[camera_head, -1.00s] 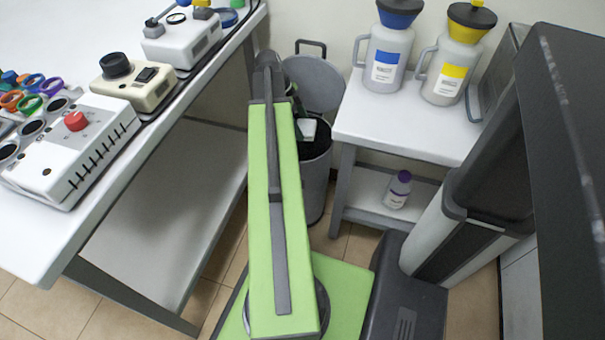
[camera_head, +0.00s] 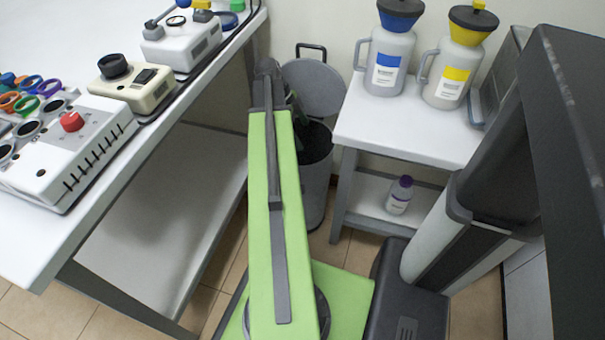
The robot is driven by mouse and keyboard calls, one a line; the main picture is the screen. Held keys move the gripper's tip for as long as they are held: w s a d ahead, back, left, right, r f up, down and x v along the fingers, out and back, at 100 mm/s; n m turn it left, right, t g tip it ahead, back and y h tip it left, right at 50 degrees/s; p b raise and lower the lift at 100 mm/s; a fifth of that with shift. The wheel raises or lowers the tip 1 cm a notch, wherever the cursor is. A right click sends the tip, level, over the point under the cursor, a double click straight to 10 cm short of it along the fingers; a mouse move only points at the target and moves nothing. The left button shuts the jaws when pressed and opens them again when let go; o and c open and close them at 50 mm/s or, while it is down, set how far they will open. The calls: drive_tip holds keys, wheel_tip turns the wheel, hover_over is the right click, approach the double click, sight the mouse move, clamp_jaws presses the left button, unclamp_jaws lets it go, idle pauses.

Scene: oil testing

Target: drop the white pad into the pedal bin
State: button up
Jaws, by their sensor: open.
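The grey pedal bin (camera_head: 316,190) stands on the floor between the long bench and the small white table. Its round lid (camera_head: 318,88) is raised and leans back by the wall. My gripper (camera_head: 298,114) is at the far end of my green arm, over the left part of the bin's mouth. It is dark, mostly hidden behind the arm, and open. The white pad is not visible now. The part of the bin's dark inside that shows reveals no pad, and the arm covers the rest.
A long white bench (camera_head: 95,245) with test devices runs along the left. The small white table (camera_head: 400,125) on the right holds a blue-topped jug (camera_head: 387,60) and a yellow-topped jug (camera_head: 450,70). A purple-capped bottle (camera_head: 398,197) stands on its lower shelf.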

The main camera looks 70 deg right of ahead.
drive_tip(key=p+v, duration=1)
drive_tip(key=v, duration=0.1)
drive_tip(key=shift+r, duration=0.25)
drive_tip(key=shift+a, duration=0.1)
